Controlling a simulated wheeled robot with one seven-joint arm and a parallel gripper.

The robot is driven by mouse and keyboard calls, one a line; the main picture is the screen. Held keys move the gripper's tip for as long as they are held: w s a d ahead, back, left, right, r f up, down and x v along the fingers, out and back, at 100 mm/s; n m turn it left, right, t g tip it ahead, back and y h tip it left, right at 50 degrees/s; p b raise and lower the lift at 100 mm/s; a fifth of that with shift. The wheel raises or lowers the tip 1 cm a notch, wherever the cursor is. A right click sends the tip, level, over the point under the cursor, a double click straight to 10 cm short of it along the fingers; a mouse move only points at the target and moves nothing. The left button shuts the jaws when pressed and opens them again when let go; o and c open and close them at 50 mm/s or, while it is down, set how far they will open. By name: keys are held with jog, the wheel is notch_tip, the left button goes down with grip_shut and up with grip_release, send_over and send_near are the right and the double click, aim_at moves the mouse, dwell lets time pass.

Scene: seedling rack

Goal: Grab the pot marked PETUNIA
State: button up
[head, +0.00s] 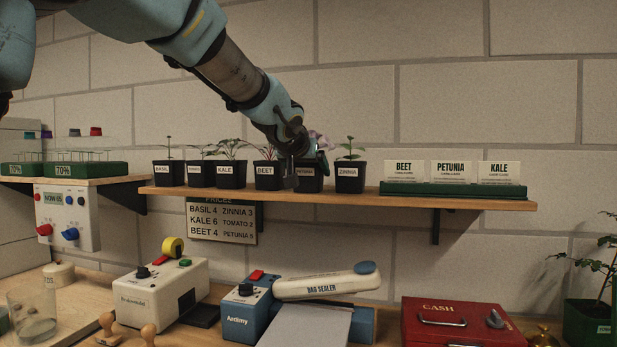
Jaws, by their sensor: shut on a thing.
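The pot marked PETUNIA (307,184) is a black pot with a white label and a pinkish-purple flower. It is on the wooden wall shelf (345,195), between the BEET pot (266,177) and the ZINNIA pot (350,178). My gripper (299,166) comes down from the upper left and is shut on the PETUNIA pot. My gripper hides part of this pot and its plant. I cannot tell whether the pot's base touches the shelf.
BASIL (168,173), TOMATO (201,173) and KALE (231,174) pots stand to the left. A green card holder (452,189) is on the right of the shelf. A bag sealer (325,286) and red cash box (462,322) are below.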

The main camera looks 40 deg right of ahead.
jog(key=c, duration=0.6)
jog(key=shift+r, duration=0.1)
